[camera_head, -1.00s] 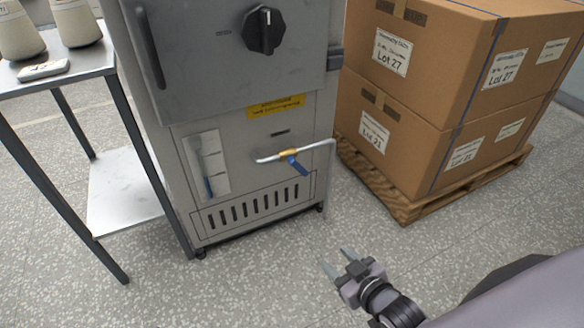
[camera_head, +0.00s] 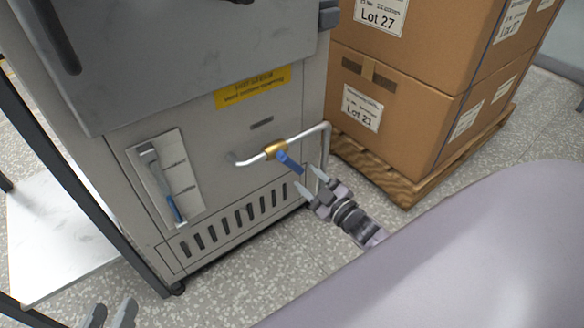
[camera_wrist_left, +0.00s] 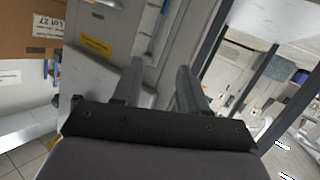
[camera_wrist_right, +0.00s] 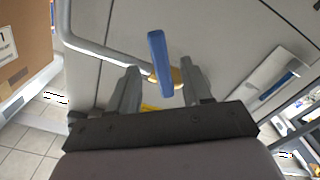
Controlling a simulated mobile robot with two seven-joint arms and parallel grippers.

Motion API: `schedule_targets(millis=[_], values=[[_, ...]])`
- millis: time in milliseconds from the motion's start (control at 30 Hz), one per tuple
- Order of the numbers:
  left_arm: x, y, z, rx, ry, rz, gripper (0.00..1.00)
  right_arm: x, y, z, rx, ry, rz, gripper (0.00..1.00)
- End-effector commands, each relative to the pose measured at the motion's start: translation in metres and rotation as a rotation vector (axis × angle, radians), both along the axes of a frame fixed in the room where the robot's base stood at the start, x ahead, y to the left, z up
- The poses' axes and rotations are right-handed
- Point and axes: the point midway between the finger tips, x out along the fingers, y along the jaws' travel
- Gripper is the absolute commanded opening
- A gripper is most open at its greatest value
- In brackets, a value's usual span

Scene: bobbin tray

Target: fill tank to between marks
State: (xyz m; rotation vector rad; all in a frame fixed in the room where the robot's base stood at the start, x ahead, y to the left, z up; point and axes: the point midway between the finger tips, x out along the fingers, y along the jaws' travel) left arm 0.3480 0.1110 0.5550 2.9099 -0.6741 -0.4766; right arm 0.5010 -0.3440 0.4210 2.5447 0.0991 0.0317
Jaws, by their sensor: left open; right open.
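A grey cabinet has a level gauge (camera_head: 166,182) on its front, a clear tube with blue liquid low in it and marks beside it. To its right a silver pipe (camera_head: 308,132) carries a brass valve (camera_head: 275,149) with a blue lever handle (camera_head: 290,162). My right gripper (camera_head: 312,184) is open just right of and below the lever's end. In the right wrist view the blue lever (camera_wrist_right: 160,62) stands beyond and between the open fingers, not gripped. My left gripper (camera_head: 110,314) is at the bottom left edge, open and empty; the left wrist view shows its fingers (camera_wrist_left: 155,82) before the cabinet.
A yellow label (camera_head: 251,87) is above the valve, and a vent grille below. Stacked cardboard boxes (camera_head: 400,110) stand on a wooden pallet (camera_head: 400,187) at the right. A metal table (camera_head: 45,250) stands at the left. Speckled floor is clear in front.

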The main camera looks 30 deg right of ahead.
Motion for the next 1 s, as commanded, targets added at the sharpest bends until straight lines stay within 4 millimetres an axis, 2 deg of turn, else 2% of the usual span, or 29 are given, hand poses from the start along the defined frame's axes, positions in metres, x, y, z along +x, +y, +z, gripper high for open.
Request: schedule_targets(millis=[200, 400, 767, 867, 900, 933, 1000], values=[[-0.002, 0.008, -0.003, 0.045, -0.059, 0.013, 0.43, 0.033, 0.003, -0.001, -0.001, -0.003, 0.001, 0.49], [-0.004, 0.012, -0.001, 0.075, -0.098, 0.023, 0.43, 0.052, 0.004, -0.001, -0.001, -0.002, 0.001, 0.49], [-0.005, 0.014, 0.002, 0.085, -0.112, 0.025, 0.43, 0.056, 0.005, 0.0, 0.0, 0.001, 0.0, 0.49], [-0.005, 0.014, 0.002, 0.083, -0.112, 0.026, 0.43, 0.056, 0.005, 0.0, 0.0, 0.001, 0.0, 0.2], [-0.005, 0.014, 0.002, 0.084, -0.111, 0.026, 0.43, 0.056, 0.005, 0.0, 0.0, 0.001, 0.0, 0.07], [-0.005, 0.014, 0.002, 0.083, -0.112, 0.025, 0.43, 0.056, 0.005, 0.0, 0.0, 0.001, 0.0, 0.0], [-0.005, 0.014, 0.002, 0.083, -0.112, 0.025, 0.43, 0.056, 0.005, 0.0, 0.001, 0.001, 0.0, 0.0]])
